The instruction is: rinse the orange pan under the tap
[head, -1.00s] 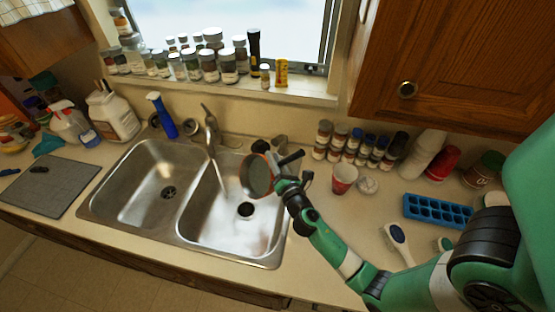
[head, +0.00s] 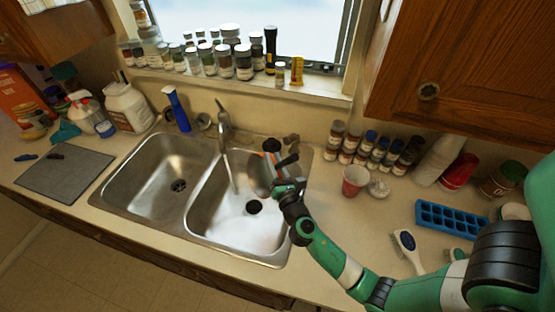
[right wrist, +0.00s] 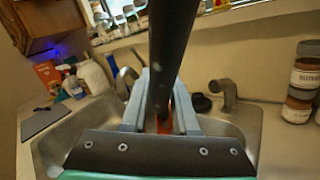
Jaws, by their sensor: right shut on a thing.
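The orange pan (head: 259,172) is held tilted above the right sink basin (head: 213,217), its face steeply turned. My right gripper (head: 284,186) is shut on its dark handle, which rises between the fingers in the right wrist view (right wrist: 171,55). A little orange shows behind the fingers there; most of the pan is hidden. The tap (head: 223,122) stands behind the basins, and a thin stream of water (head: 231,172) falls from it into the right basin. The pan is just right of the stream; I cannot tell whether water touches it. My left gripper is not in view.
The left basin (head: 155,180) is empty. Spice jars (head: 362,150), a red cup (head: 354,180), a blue ice tray (head: 450,220) and a brush (head: 408,250) stand or lie on the right counter. A grey mat (head: 65,174) and bottles are at left.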

